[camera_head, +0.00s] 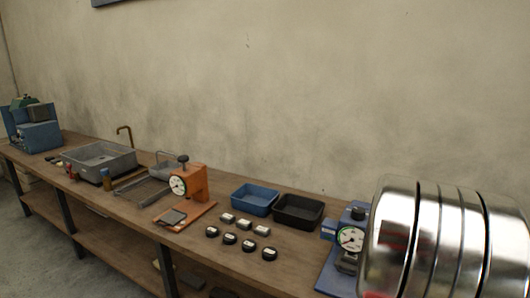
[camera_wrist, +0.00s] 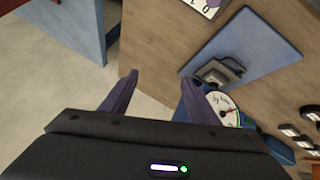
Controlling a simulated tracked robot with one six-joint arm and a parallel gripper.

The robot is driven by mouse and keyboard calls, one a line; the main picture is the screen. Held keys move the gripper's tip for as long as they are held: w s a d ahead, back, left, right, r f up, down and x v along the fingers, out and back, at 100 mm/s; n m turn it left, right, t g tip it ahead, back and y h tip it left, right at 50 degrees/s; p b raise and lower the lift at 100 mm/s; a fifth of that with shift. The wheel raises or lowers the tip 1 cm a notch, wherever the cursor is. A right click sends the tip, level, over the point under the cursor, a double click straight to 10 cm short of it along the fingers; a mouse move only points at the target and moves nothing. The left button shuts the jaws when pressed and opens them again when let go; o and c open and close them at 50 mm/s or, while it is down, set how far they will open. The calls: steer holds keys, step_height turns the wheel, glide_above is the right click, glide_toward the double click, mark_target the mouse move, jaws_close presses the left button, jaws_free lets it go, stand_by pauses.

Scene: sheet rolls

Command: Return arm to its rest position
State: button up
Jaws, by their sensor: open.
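My gripper (camera_wrist: 159,78) shows in the wrist view with its two purple fingers apart and nothing between them. Beyond the fingertips are a pale floor and a brown wooden surface. A blue device with a round white dial (camera_wrist: 228,110) is close to the right finger, partly hidden by my gripper. I cannot tell how far apart they are in depth. My gripper is not visible in the head view, so the arm's full pose cannot be told.
A long wooden bench (camera_head: 225,245) holds a blue gauge stand (camera_head: 340,262), an orange gauge stand (camera_head: 196,184), a blue tray (camera_head: 254,199), a black tray (camera_head: 298,211), several small pieces and a grey basin (camera_head: 100,160). A blue panel (camera_wrist: 75,25) stands left in the wrist view.

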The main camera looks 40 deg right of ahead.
steer(key=a+r+n+t+y, duration=0.1)
steer(key=a+r+n+y, duration=0.1)
steer(key=a, duration=1.6)
steer(key=w+a+r+n+t+y, duration=0.1)
steer(key=a+r+n+y, duration=0.1)
steer(key=a, duration=1.7)
steer(key=w+a+r+n+t+y, duration=0.1)
steer(key=a+r+n+y, duration=0.2)
steer(key=a, duration=1.6)
steer(key=shift+w+n+t+y, duration=0.3)
steer(key=shift+n+y, duration=0.1)
steer(key=shift+n, duration=0.4)
steer(key=shift+c, duration=0.2)
